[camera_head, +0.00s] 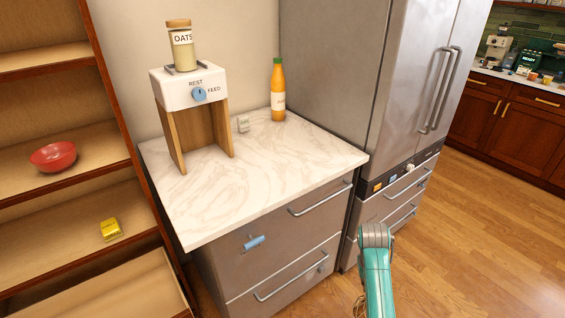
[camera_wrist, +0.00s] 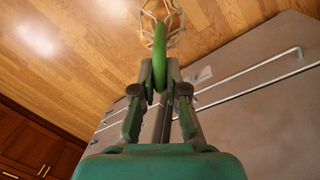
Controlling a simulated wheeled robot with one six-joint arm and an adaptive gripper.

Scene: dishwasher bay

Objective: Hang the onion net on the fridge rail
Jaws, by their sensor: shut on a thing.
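In the wrist view my gripper (camera_wrist: 160,84) is shut on the green loop (camera_wrist: 159,58) of the onion net. The pale open mesh of the net (camera_wrist: 163,14) shows at the top edge, over the wood floor; whether it holds onions cannot be seen. In the head view a small piece of the net (camera_head: 359,306) shows at the bottom edge beside my teal arm, and my fingertips are hidden. The steel fridge (camera_head: 405,75) stands beyond my arm, with long door handles and a dark strip (camera_head: 377,186) above lower drawers with bars. Which bar is the rail, I cannot tell.
A marble counter (camera_head: 270,180) holds a dispenser (camera_head: 188,88) with an oats jar and an orange bottle (camera_head: 278,90). Drawer handles (camera_head: 320,200) stick out below. A shelf with a red bowl (camera_head: 53,156) stands at left. The floor (camera_head: 480,230) at right is clear.

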